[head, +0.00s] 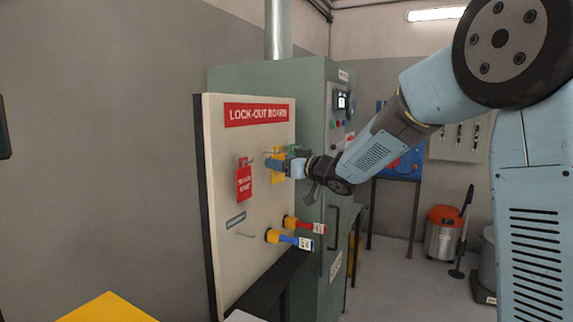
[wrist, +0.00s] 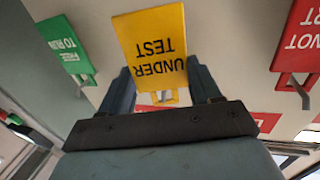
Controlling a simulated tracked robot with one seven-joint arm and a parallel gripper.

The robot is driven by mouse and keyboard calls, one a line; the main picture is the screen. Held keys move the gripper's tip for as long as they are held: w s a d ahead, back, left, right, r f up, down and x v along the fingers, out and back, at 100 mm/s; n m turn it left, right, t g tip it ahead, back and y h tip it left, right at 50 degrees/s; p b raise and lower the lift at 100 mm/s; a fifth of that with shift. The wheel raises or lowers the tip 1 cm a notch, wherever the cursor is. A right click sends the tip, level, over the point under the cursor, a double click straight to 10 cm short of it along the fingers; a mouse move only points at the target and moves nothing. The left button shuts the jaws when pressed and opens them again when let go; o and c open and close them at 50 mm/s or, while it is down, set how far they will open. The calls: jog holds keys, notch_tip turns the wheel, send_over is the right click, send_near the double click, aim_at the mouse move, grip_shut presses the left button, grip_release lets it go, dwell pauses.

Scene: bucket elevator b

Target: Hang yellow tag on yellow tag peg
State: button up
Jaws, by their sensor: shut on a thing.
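The yellow tag (wrist: 152,42), lettered UNDER TEST, is upside down in the wrist view between the two fingers of my gripper (wrist: 164,84). The gripper is shut on it. The peg behind the tag is mostly hidden. I cannot tell whether the loop is around it or only close to it.
A red tag (head: 244,182) hangs left of the yellow one, and a green tag (wrist: 68,45) hangs on its other side, close to my gripper. A green cabinet (head: 312,100) stands behind the board.

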jog(key=shift+w+a+f, duration=0.2)
jog(key=shift+a+f, duration=0.05)
jog(key=shift+a, duration=0.2)
jog(key=shift+w+a+f, duration=0.15)
jog(key=shift+a+f, duration=0.1)
jog(key=shift+a, duration=0.15)
dwell(0.3)
jog(key=o, duration=1.1)
jog(key=shift+s+d, duration=0.1)
